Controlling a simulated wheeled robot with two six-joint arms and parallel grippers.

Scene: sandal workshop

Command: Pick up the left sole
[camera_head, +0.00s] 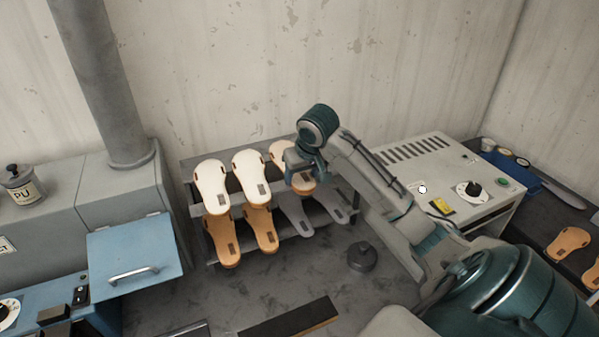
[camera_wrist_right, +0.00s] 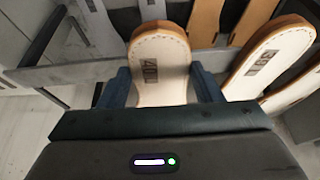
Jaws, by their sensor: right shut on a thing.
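The upper row of a rack holds pale-topped soles with tan edges, among them one at the left (camera_head: 211,188) and one beside it (camera_head: 251,178). My right gripper (camera_head: 304,168) is at the right part of this row, shut on a sole (camera_wrist_right: 160,52). The held sole's rounded end sits between the two fingers in the right wrist view, with a dark printed mark that I cannot read surely. In the head view the gripper partly hides it. Another pale sole (camera_wrist_right: 265,62) lies beside it, apart from the fingers. My left gripper is out of view.
The rack (camera_head: 193,205) also holds tan soles (camera_head: 222,240) and grey soles (camera_head: 295,214) below. A grey-white machine (camera_head: 425,170) stands right of it and a blue-lidded cabinet (camera_head: 130,255) left. A dark round weight (camera_head: 362,257) lies on the surface in front.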

